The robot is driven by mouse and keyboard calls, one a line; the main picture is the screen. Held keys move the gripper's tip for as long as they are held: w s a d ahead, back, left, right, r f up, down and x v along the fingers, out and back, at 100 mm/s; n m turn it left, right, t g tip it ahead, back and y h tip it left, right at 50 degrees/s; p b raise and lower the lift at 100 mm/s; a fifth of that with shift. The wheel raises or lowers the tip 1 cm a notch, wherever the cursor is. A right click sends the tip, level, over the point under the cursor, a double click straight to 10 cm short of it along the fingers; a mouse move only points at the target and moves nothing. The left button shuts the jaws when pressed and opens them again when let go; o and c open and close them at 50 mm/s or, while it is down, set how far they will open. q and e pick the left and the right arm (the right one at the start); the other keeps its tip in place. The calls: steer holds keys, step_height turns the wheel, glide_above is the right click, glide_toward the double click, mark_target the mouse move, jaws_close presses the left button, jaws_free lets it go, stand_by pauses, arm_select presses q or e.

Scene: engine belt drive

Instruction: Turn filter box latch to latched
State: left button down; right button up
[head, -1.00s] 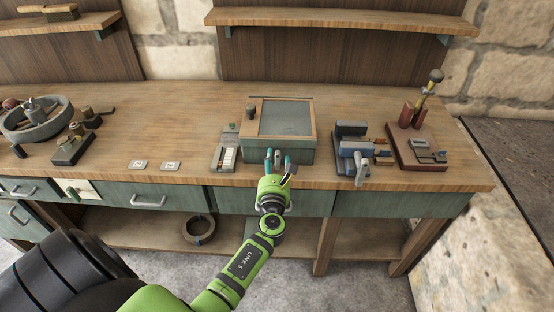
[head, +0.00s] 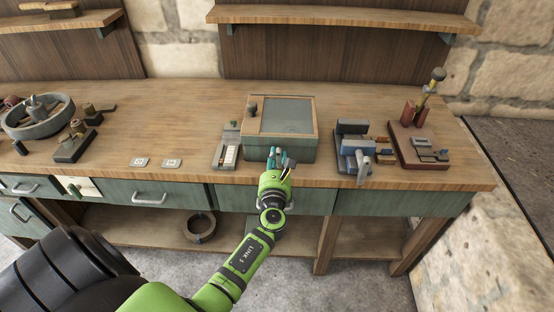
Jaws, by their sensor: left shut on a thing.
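The filter box (head: 308,154) is a grey-green box with a wood-framed lid and a dark knob at the lid's back left corner. It stands near the front edge of the bench. My left gripper (head: 279,157) is at the middle of its front face, with its fingers pointing at the box. The fingers are shut on a small part there, which I take to be the latch. The fingers hide the latch, so I cannot see which way it is turned. My right gripper is out of view.
A small switch panel (head: 228,153) stands close left of the box. A blue vise (head: 353,150) stands to the right, with a red-based fixture (head: 418,148) beyond it. Two small labelled plates (head: 172,163) lie to the left. The bench behind the box is clear.

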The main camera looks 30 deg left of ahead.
arm_select(q)
steer(key=n+b, duration=0.2)
steer(key=n, duration=0.1)
steer(key=n+b, duration=0.1)
steer(key=shift+s+a+f+n, duration=0.1)
steer(key=shift+a+f+n, duration=0.05)
steer(key=shift+f+n, duration=0.2)
steer(key=n+b, duration=0.3)
steer(key=n, duration=0.1)
steer(key=shift+a+f+n, duration=0.1)
steer(key=shift+f+n, duration=0.05)
steer(key=shift+n, duration=0.2)
steer(key=n+b, duration=0.2)
steer(key=n, duration=0.2)
steer(key=shift+f+b, duration=0.2)
steer(key=shift+b, duration=0.15)
steer(key=shift+n+b, duration=0.8)
steer(key=shift+n, duration=1.1)
steer(key=c, duration=1)
jaws_free()
